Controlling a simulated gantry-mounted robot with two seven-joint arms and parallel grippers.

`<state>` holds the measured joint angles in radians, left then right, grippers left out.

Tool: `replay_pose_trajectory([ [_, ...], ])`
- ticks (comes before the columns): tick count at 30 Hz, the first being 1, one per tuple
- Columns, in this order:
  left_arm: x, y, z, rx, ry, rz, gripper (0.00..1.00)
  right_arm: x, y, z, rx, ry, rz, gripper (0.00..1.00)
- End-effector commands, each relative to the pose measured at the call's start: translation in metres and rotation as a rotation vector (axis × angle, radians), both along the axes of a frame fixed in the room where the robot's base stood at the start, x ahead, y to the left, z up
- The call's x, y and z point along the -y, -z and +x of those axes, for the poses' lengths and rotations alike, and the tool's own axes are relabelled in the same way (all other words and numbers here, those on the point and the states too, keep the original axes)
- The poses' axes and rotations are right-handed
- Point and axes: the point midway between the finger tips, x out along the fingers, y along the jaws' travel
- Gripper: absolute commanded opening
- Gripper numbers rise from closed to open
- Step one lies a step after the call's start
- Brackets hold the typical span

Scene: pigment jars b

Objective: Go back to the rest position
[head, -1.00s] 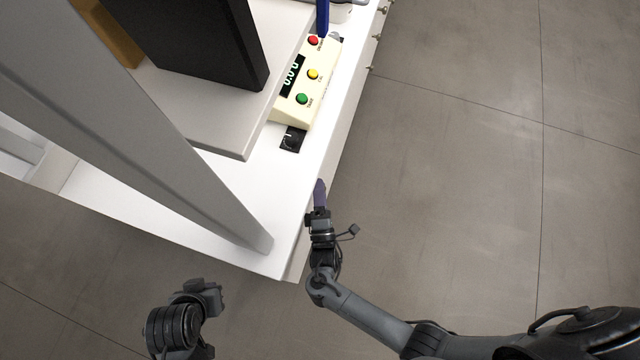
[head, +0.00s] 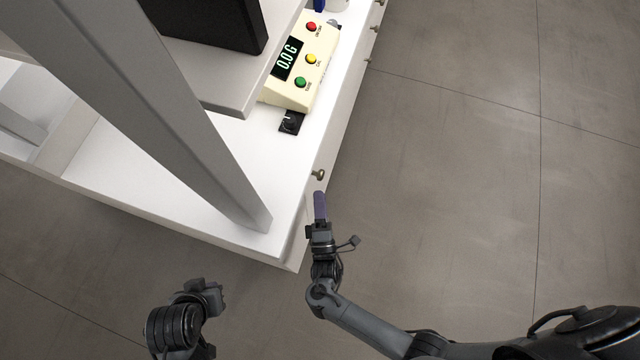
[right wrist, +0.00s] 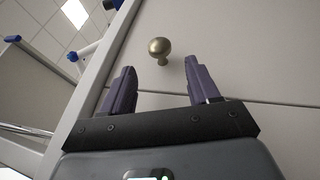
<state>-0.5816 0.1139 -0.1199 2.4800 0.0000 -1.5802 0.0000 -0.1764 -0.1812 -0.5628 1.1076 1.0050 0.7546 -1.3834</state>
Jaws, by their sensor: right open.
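My right gripper (head: 320,207) is beside the front edge of the white bench (head: 180,215), just below a brass drawer knob (head: 318,174) in the head view. In the right wrist view its two purple fingers (right wrist: 160,88) are apart with nothing between them, and the brass knob (right wrist: 159,47) shows beyond the fingertips, apart from them. My left arm (head: 185,318) shows at the lower left of the head view, clear of the bench. Its fingers cannot be made out.
A cream scale readout (head: 300,75) with red, yellow and green buttons stands on the bench, showing 0.0. A raised shelf (head: 225,100) and a slanting grey post (head: 150,120) stand over the bench. The floor (head: 450,190) to the right is clear.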

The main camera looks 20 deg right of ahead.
Motion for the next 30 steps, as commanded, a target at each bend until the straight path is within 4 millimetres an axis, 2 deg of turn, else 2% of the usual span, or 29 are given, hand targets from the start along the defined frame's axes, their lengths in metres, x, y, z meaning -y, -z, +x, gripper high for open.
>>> replay_pose_trajectory([
  [9, -0.002, 0.0, 0.0, 0.001, 0.006, 0.009, 0.0, 0.0, 0.001, -0.002, -0.004, 0.001, 0.0, 0.6],
  [14, -0.003, 0.0, 0.0, 0.002, 0.008, 0.012, 0.0, 0.007, 0.018, -0.02, -0.042, 0.001, -0.014, 0.6],
  [17, -0.003, 0.0, 0.001, 0.003, 0.008, 0.012, 0.0, 0.033, 0.028, -0.038, -0.065, 0.029, -0.033, 0.6],
  [21, -0.003, 0.0, 0.001, 0.003, 0.007, 0.011, 0.0, 0.082, 0.016, -0.044, -0.072, 0.074, 0.043, 0.6],
  [24, -0.002, 0.0, 0.001, 0.002, 0.006, 0.008, 0.0, 0.117, 0.012, -0.037, -0.13, 0.089, 0.213, 0.6],
  [27, -0.001, 0.0, 0.001, 0.002, 0.004, 0.005, 0.0, 0.142, 0.004, -0.027, -0.206, 0.077, 0.437, 0.6],
  [30, 0.0, -0.001, 0.001, 0.002, 0.002, 0.001, 0.0, 0.153, -0.008, -0.02, -0.29, 0.052, 0.656, 0.6],
])
